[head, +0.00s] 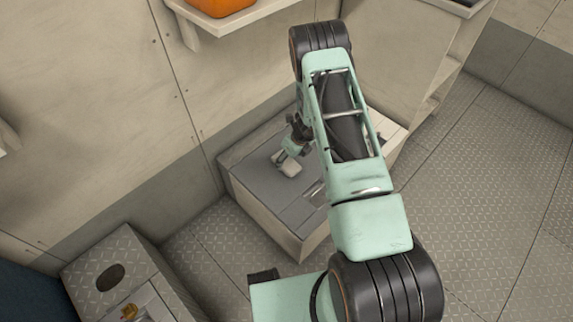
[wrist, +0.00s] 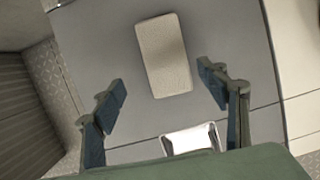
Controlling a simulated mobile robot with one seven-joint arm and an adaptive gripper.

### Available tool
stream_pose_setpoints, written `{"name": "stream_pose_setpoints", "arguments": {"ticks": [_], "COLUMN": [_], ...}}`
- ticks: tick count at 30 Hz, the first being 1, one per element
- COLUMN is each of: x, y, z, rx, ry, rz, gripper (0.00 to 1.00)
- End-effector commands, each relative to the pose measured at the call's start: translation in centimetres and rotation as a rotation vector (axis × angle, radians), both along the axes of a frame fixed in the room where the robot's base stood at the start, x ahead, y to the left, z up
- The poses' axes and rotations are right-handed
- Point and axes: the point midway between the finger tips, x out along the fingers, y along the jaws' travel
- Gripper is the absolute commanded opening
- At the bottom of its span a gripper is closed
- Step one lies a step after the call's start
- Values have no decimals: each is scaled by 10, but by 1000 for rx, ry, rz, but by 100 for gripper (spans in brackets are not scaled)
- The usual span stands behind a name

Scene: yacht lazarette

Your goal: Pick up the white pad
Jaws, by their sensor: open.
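The white pad (wrist: 165,55) is a pale, off-white rectangular block. It lies flat on the grey top of a low box, beyond and roughly between my fingertips in the wrist view. It also shows in the head view (head: 291,169), small and partly covered by my gripper. My gripper (wrist: 162,82) is open, with its two dark blue-grey fingers apart and nothing between them. In the head view my gripper (head: 283,157) is over the box top, close by the pad. Whether a finger touches the pad cannot be told.
The low box (head: 262,213) stands against the wall, with a seam across its lid. A bright white, metal-edged square piece (wrist: 190,138) is on the lid near my gripper. A shelf (head: 232,22) with an orange object (head: 220,5) is above. Open diamond-plate floor lies right.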

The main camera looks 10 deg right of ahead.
Motion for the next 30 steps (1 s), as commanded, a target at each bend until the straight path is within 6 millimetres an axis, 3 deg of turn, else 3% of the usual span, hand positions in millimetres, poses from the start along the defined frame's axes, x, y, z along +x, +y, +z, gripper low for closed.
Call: {"name": "stream_pose_setpoints", "arguments": {"ticks": [15,24,30], "x": [23,25,25], "y": [4,5,4], "z": [-52,-55,-55], "rx": [-3,-1,-1], "ry": [0,-2,-2], "rz": [1,0,0], "gripper": [67,67,48]}}
